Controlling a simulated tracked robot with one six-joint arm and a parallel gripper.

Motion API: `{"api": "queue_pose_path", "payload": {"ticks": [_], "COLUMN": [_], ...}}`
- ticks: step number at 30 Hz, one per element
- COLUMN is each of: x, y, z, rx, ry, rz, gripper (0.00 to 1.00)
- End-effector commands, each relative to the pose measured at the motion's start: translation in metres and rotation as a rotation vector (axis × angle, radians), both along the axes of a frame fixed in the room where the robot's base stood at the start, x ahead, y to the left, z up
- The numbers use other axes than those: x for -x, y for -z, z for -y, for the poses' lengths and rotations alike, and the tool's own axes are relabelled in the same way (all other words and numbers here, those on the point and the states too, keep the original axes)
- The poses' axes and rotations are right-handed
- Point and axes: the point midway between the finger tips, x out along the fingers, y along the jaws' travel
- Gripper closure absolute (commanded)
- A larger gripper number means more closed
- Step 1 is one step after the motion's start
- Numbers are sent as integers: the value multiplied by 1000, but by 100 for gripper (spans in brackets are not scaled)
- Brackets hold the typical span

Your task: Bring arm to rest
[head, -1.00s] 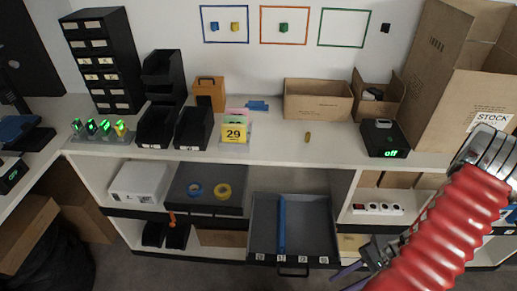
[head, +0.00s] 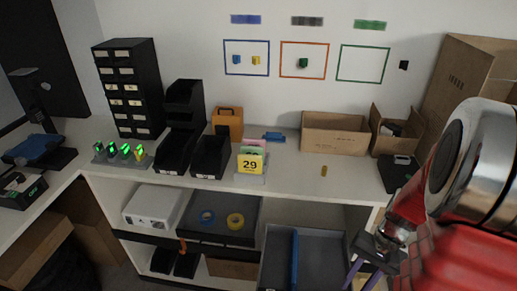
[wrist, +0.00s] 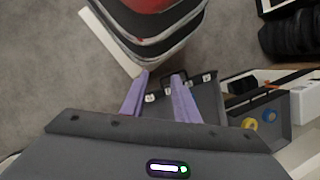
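My arm (head: 470,210), with a red ribbed sleeve and silver joint, fills the lower right of the head view. My gripper (head: 356,272) hangs low beside the open drawer, partly cut off by the bottom edge. In the wrist view my gripper (wrist: 159,78) shows two purple fingers apart with nothing held between them. Part of my arm (wrist: 155,25) also shows at the top of that view.
An open grey drawer (head: 335,255) with a blue rod (head: 295,255) sticks out below the counter (head: 300,170), near my gripper. Cardboard boxes (head: 335,133) and black bins (head: 210,157) stand on the counter. Bare floor (wrist: 45,60) shows at left in the wrist view.

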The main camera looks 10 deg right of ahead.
Motion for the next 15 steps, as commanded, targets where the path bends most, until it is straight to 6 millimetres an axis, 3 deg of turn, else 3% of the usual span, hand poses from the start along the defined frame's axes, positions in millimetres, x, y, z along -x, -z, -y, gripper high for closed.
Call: {"api": "queue_pose_path", "payload": {"ticks": [15], "x": [-25], "y": [-80], "z": [-42], "rx": [235], "ry": [-226], "rz": [180], "gripper": [72]}}
